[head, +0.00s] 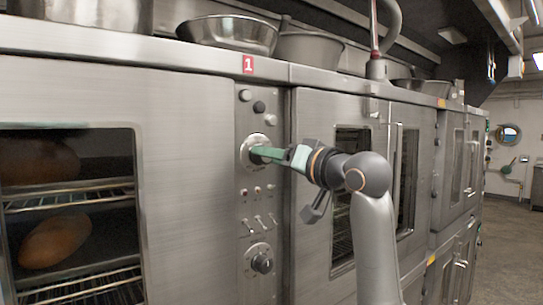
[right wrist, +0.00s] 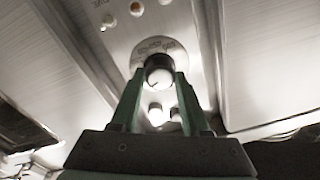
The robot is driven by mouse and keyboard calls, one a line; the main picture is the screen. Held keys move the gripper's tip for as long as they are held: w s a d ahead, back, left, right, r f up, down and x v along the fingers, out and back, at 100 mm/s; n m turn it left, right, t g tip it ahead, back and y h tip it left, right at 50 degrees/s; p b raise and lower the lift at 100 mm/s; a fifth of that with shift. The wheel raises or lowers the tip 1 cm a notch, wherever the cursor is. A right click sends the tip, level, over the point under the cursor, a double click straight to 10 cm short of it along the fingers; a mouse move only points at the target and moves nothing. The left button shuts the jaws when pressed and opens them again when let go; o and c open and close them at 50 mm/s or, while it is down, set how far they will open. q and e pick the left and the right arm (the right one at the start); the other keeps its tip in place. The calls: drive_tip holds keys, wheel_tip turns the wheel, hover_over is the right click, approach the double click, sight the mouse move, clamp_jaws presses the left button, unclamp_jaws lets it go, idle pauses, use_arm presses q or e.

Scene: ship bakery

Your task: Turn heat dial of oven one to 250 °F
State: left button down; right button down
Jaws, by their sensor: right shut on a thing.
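Oven one is the steel oven (head: 185,120) marked by a red label with a 1 (head: 248,64). Its heat dial is the upper knob on the control panel; in the head view its round scale plate (head: 245,150) shows and my gripper hides most of the knob. My right gripper (head: 262,153) is at this dial. In the right wrist view its green fingers (right wrist: 153,85) are on both sides of the dial knob (right wrist: 159,75), shut on it. The scale numbers are too blurred to read. My left gripper is not in view.
A lower knob (head: 261,263) sits on the same panel, below several toggle switches (head: 259,222). Bread loaves (head: 55,241) lie on racks behind the oven window. Metal bowls (head: 228,34) stand on top. More ovens line the right, with open floor (head: 506,245) beyond.

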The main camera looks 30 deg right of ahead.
idle(0.3)
drive_tip(key=shift+c, duration=1.9)
unclamp_jaws()
drive_tip(key=shift+s, duration=0.1)
drive_tip(key=s+d+b, duration=0.1)
drive_tip(key=s+b, duration=0.1)
drive_tip(key=s, duration=1)
drive_tip(key=shift+s+f+b, duration=0.15)
drive_tip(key=shift+f+b, duration=0.15)
drive_tip(key=shift+b, duration=0.1)
drive_tip(key=shift+d, duration=0.1)
